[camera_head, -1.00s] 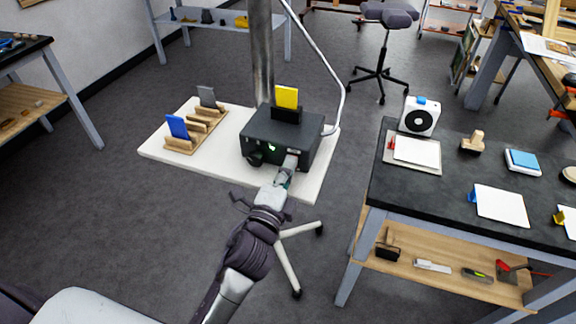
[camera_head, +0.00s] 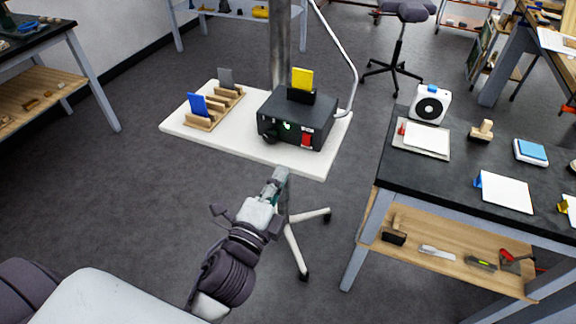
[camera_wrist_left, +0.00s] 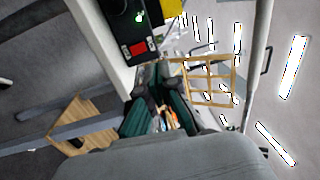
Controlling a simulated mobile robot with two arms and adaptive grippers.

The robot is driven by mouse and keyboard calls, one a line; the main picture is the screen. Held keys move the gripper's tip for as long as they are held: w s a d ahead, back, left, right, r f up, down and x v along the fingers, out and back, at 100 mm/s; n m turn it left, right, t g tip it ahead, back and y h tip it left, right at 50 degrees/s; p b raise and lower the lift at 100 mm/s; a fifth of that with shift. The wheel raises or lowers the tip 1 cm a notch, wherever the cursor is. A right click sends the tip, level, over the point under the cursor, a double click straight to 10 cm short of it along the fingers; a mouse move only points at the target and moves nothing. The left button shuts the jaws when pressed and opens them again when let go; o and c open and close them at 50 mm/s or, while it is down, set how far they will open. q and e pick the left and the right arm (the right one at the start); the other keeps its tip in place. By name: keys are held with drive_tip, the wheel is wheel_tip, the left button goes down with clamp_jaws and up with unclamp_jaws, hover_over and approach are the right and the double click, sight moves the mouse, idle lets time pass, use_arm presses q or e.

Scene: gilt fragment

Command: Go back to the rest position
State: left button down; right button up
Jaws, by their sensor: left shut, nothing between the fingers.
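My left gripper (camera_head: 279,177) is shut and empty, low in front of the white stand top (camera_head: 305,164) and apart from it. In the left wrist view its dark green fingers (camera_wrist_left: 160,90) meet near the middle. The black box (camera_head: 290,122) on the stand has a red switch (camera_head: 307,139), a green light and a dark knob on its front. A yellow card (camera_head: 302,79) stands upright in a slot on its top. The box also shows in the left wrist view (camera_wrist_left: 120,17), with its red switch facing me. My right gripper is not in view.
A wooden rack (camera_head: 203,122) holds a blue card (camera_head: 198,104) and a grey card (camera_head: 225,77). Open floor lies to the left. A wheeled stool (camera_head: 400,40) is behind.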

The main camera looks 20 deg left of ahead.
use_arm(q)
drive_tip(key=shift+s+r, duration=0.1)
drive_tip(key=shift+s, duration=0.5)
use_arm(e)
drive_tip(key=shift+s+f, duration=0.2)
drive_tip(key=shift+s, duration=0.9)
use_arm(q)
drive_tip(key=s+f+n+g, duration=0.2)
drive_tip(key=f+n+g, duration=0.15)
drive_tip(key=f, duration=1.55)
drive_tip(key=s+f+n+g, duration=0.25)
drive_tip(key=f+g, duration=0.25)
drive_tip(key=f, duration=1.3)
drive_tip(key=s+a+f+n+g, duration=0.2)
drive_tip(key=s+f+n+g, duration=0.25)
drive_tip(key=s+f, duration=0.85)
drive_tip(key=s+a+f+n+g, duration=0.2)
drive_tip(key=s+f, duration=0.4)
drive_tip(key=s, duration=0.2)
drive_tip(key=s+a+f+n+g, duration=0.2)
drive_tip(key=s+f, duration=0.4)
drive_tip(key=s, duration=0.3)
drive_tip(key=shift+s+a+n+g+y, duration=0.3)
drive_tip(key=shift+a+n+g, duration=0.1)
drive_tip(key=shift+n+g, duration=0.3)
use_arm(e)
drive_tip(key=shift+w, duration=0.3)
